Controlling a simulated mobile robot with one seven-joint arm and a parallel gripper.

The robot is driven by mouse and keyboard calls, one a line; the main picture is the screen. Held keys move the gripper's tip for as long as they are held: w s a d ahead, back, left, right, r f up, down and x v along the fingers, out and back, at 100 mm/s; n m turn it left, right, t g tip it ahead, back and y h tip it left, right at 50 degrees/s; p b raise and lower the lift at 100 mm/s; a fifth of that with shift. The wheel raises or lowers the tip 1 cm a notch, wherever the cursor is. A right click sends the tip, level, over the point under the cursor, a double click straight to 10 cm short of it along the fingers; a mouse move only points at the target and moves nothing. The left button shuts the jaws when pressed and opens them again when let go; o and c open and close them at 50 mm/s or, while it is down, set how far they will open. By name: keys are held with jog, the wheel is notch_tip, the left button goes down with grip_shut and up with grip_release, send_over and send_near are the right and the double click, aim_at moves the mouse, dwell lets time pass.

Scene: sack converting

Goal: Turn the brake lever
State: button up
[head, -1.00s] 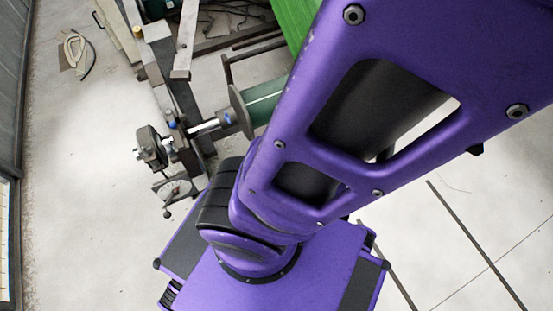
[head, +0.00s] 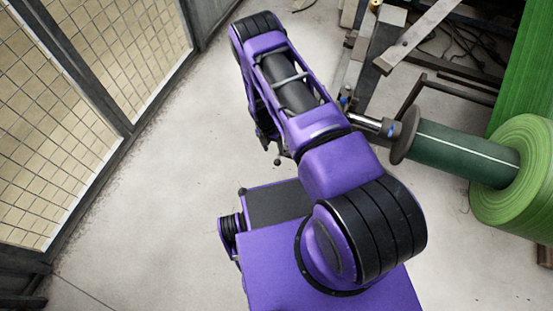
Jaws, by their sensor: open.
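The brake lever cannot be made out for certain in the head view. I cannot tell whether this rod is the lever. My arm covers most of the shaft's end unit.
A green roll (head: 525,180) sits on a dark green core (head: 455,150) at right, with a round flange (head: 404,135) on the shaft. Grey machine frame beams (head: 420,35) stand at upper right. A mesh fence (head: 70,110) runs along the left. Bare floor (head: 175,160) lies between.

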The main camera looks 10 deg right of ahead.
aim_at(277, 161)
jog(key=f, duration=0.3)
jog(key=f+b, duration=0.1)
jog(key=f, duration=0.2)
jog(key=d+f, duration=0.1)
jog(key=f, duration=0.2)
jog(key=shift+s+d, duration=0.1)
jog(key=shift+s, duration=0.3)
jog(key=shift+r, duration=0.1)
grip_shut()
dwell(0.7)
